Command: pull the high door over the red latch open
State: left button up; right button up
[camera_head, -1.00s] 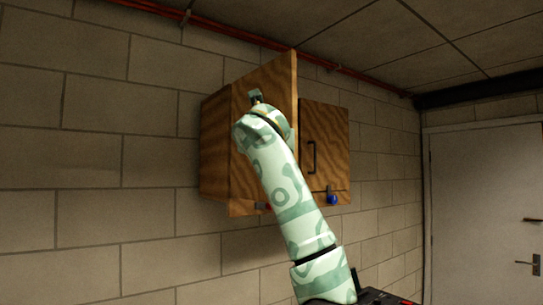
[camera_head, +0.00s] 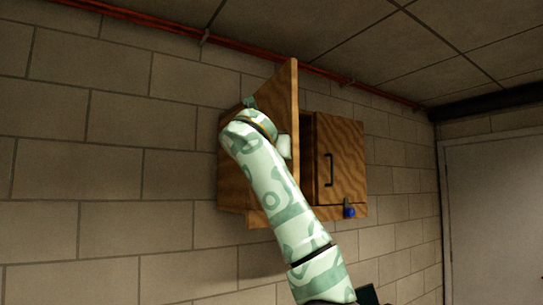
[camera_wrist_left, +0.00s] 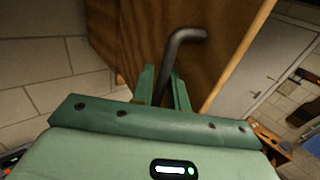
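The high wooden door (camera_head: 285,90) on the left of the wall cabinet stands swung out toward me, with its edge facing the camera. Its dark bent handle (camera_wrist_left: 185,36) shows in the left wrist view. My left gripper (camera_wrist_left: 164,78) has its green fingers on either side of the handle's lower part, closed around it. In the head view my left arm covers the lower part of this door, and the fingers are mostly hidden. The red latch is hidden behind the arm. My right gripper is not in view.
The right cabinet door (camera_head: 345,160) has a dark handle (camera_head: 328,170) and a blue latch (camera_head: 349,211) below it. A dark gap shows between the two doors. A block wall (camera_head: 130,170) surrounds the cabinet. A grey room door (camera_head: 495,220) is at the right.

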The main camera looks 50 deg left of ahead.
pick_arm(q)
jog(key=shift+a+f, duration=0.1)
jog(key=shift+a, duration=0.1)
jog(key=shift+w, duration=0.1)
jog(key=shift+d, duration=0.2)
jog(key=b+v, duration=0.3)
jog(key=v, duration=1.3)
jog(key=shift+s+b, duration=0.2)
jog(key=shift+b, duration=0.15)
jog(key=shift+a, duration=0.1)
